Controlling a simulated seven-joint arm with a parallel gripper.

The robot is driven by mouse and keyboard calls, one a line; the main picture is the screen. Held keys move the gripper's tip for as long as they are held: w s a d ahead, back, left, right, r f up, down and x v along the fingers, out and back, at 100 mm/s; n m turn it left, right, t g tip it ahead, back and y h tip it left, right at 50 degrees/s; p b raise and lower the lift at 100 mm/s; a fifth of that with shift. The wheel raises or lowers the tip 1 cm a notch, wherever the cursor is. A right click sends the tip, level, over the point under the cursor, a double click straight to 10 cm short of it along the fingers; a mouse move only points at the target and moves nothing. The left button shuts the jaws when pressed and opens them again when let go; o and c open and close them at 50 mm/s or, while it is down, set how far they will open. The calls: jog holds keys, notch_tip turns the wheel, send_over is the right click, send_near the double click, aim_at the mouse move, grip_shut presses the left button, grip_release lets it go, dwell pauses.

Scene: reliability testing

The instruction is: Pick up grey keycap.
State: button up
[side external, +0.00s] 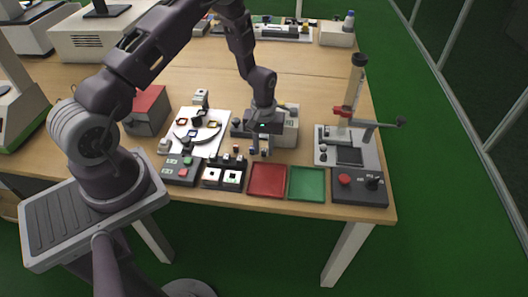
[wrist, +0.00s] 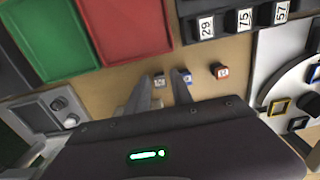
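Several small keycaps lie in a row on the bare wood behind the red tray. In the wrist view, a dark-sided keycap with a pale greyish top (wrist: 158,82) is between my fingertips, and it looks most like the grey keycap, though it is too small to be sure. A bluish-white keycap (wrist: 187,79) is just right of my right finger, and an orange-red one (wrist: 220,71) is farther right. My gripper (wrist: 161,75) is open, pointing down close to the table. In the side view my gripper (side external: 261,150) hides part of the row.
The red tray (side external: 267,181) and green tray (side external: 307,184) lie in front. Black blocks numbered 29, 75 and 57 (wrist: 243,19) stand near. A white sheet with a round plate (side external: 197,132) is left in the side view. A lever press (side external: 346,135) stands right.

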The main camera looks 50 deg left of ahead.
grip_shut()
